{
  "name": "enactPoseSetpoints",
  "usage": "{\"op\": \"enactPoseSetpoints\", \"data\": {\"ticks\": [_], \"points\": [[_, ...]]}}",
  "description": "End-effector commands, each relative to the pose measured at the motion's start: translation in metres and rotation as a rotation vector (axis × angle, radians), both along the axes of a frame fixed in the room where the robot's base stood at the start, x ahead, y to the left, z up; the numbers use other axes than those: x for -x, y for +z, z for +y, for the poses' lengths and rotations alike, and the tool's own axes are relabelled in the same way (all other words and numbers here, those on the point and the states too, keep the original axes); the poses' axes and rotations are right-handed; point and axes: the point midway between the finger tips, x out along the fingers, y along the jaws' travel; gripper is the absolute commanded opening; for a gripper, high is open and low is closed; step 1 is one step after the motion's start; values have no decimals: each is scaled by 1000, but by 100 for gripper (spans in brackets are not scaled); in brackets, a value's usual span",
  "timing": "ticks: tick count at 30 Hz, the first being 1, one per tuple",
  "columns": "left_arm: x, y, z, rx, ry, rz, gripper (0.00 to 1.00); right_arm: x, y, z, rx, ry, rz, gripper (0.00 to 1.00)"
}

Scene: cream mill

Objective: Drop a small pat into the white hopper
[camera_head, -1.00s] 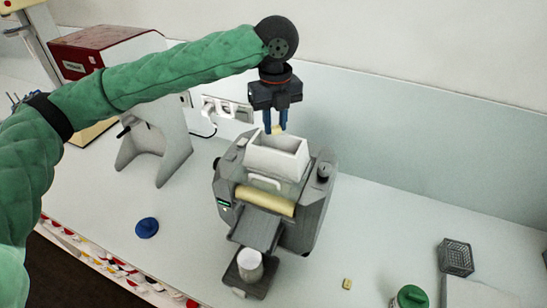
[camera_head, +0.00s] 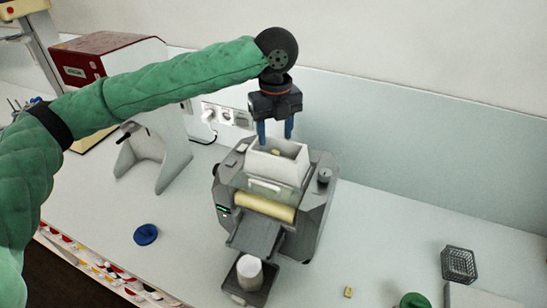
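The white hopper (camera_head: 271,187) sits on top of the grey mill with its mouth facing up. A small pale yellow pat (camera_head: 276,152) shows inside the hopper's mouth, below my fingers. My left gripper (camera_head: 275,133) is directly above the hopper, pointing down, with its two blue fingers spread apart and nothing between them. Another small yellow pat (camera_head: 348,292) lies on the counter to the right of the mill. My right gripper is not in view.
The grey mill (camera_head: 312,210) has a cream roller (camera_head: 264,207) and a white cup (camera_head: 249,270) at its front. A blue lid (camera_head: 146,235), a wire basket (camera_head: 459,264) and a green-topped jar (camera_head: 413,300) stand around. A red and white machine (camera_head: 105,55) is at left. The right counter is mostly clear.

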Motion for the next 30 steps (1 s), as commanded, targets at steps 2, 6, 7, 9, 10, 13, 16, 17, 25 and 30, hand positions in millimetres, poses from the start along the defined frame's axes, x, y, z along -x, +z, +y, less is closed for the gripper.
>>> {"op": "enactPoseSetpoints", "data": {"ticks": [2, 6, 7, 9, 10, 13, 16, 17, 25, 30], "points": [[0, 0, 0, 0, 0, 0, 49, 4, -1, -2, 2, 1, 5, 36], [0, 2, 0, 0, 0, 0, 49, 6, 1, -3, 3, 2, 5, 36], [0, 3, 0, 0, 0, 0, 49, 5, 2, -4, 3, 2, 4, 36], [0, 8, 0, 0, 0, 0, 49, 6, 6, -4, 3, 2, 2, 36], [0, 10, 0, 0, 0, 0, 49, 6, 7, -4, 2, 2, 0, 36], [0, 20, 0, 0, 0, 0, 49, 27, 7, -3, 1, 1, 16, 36], [0, 31, 0, -1, 0, 0, 49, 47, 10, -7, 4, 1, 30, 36], [0, 35, 0, -1, 0, 0, 49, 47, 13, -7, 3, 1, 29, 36], [-1, 65, 0, 1, 0, 0, 49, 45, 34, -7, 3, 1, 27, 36], [-1, 76, 0, 0, 0, 0, 49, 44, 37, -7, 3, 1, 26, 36]]}}
